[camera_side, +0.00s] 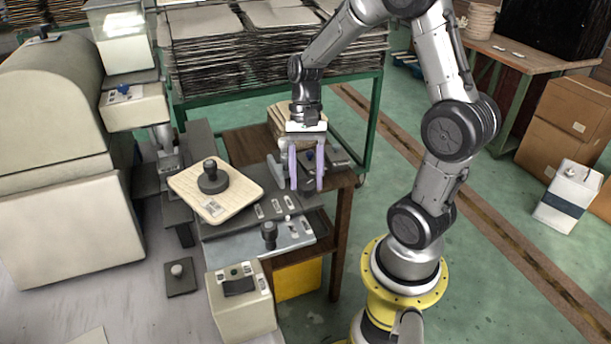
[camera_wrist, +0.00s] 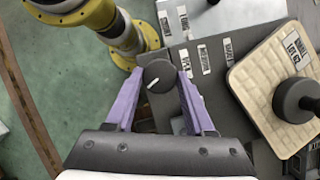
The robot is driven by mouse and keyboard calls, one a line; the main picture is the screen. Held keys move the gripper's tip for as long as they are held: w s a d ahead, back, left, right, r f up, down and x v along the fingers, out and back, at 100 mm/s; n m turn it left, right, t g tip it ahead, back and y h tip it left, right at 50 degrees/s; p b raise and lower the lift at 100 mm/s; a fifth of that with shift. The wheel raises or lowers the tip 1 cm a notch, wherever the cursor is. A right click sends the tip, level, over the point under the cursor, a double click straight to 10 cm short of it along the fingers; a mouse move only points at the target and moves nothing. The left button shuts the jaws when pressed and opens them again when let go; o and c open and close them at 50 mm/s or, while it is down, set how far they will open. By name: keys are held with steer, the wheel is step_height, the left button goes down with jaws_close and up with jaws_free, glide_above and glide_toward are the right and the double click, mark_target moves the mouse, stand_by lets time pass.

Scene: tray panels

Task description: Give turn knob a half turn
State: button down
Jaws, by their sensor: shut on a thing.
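The turn knob (camera_wrist: 158,76) is a dark round knob with a short white line on its face. In the wrist view the line points toward the lower left. My gripper (camera_wrist: 158,78) has its two purple fingers on either side of the knob, shut on it. In the side view my gripper (camera_side: 307,187) points straight down at the right end of the dark panel. There the knob (camera_side: 308,184) is partly hidden between the fingers.
A beige tray panel (camera_side: 238,190) with a big black knob (camera_side: 212,178) lies left of my gripper. A black-topped lever (camera_side: 269,234) stands on the grey plate in front. A control box (camera_side: 240,302) is at the front. Stacked sheets (camera_side: 275,45) fill a green rack behind.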

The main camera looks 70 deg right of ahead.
steer(key=m+t, duration=0.1)
steer(key=m, duration=0.1)
steer(key=m+t, duration=0.1)
steer(key=m, duration=0.1)
steer(key=shift+s+m, duration=0.2)
steer(key=shift+m, duration=0.2)
stand_by(0.4)
steer(key=shift+c, duration=1.3)
jaws_free()
steer(key=shift+d+r, duration=0.1)
steer(key=v, duration=1.3)
steer(key=shift+d+r, duration=0.25)
steer(key=shift+a, duration=0.1)
